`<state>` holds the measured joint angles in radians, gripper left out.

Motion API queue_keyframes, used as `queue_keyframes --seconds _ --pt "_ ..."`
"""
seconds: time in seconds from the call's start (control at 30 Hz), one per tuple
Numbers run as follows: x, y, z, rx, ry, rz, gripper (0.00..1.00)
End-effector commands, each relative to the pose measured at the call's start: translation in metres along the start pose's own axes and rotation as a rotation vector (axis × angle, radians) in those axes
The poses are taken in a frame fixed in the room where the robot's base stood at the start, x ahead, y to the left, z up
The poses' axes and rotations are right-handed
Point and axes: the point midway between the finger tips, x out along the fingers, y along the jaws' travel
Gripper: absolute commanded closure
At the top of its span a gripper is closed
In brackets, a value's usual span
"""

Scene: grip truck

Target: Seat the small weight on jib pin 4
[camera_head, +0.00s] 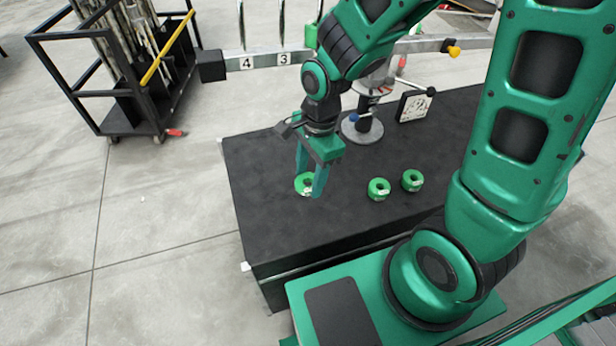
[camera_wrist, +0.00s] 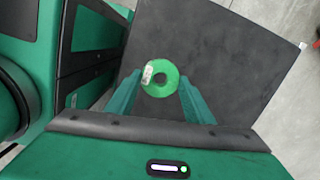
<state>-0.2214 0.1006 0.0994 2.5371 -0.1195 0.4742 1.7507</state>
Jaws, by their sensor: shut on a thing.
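My gripper (camera_head: 310,186) points down over the left part of the black table top. Its two green fingers are shut on a green ring-shaped weight (camera_head: 304,184), which also shows between the fingertips in the wrist view (camera_wrist: 160,79). I cannot tell whether the weight touches the table or hangs just above it. The jib (camera_head: 270,60) is a grey horizontal bar behind the gripper, with upright pins. Number plates 4 (camera_head: 246,64) and 3 (camera_head: 283,58) show near its black left end. The arm hides the plates further right.
Two more green weights (camera_head: 379,189) (camera_head: 412,180) lie on the black table (camera_head: 270,225) to the right of the gripper. A round metal base (camera_head: 362,129) and a small sign (camera_head: 413,107) stand at the table's back. A black cart (camera_head: 125,110) stands on the floor at left.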

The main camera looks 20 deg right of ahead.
Motion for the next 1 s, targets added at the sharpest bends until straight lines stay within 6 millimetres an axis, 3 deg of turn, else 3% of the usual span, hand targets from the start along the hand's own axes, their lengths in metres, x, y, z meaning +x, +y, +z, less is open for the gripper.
queue_keyframes --seconds 0.7,1.0 --pt "-0.037 -0.001 0.004 0.000 0.000 -0.003 0.84" --pt "-0.043 0.000 0.005 0.000 0.000 0.000 0.84"
